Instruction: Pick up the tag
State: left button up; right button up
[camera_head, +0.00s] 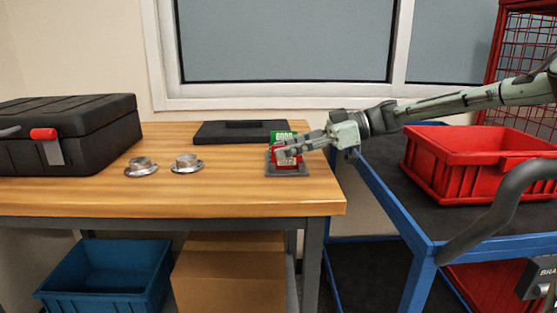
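A green tag (283,136) with pale lettering and a red tag (290,160) in front of it stand in a small dark grey holder (288,171) near the right end of the wooden bench. I cannot tell whether the fingers touch a tag or are closed on one. My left gripper is not in view.
Two metal flanged parts, one at left (141,167) and one at right (187,163), sit on the wooden bench (230,193). A black case (75,130) stands left; a flat dark tray (235,132) lies behind. A blue cart (400,205) with a red bin (470,165) stands right.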

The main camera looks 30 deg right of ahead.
jog(key=x, duration=0.4)
jog(key=shift+w+f, duration=0.15)
jog(key=shift+c, duration=0.5)
grip_shut()
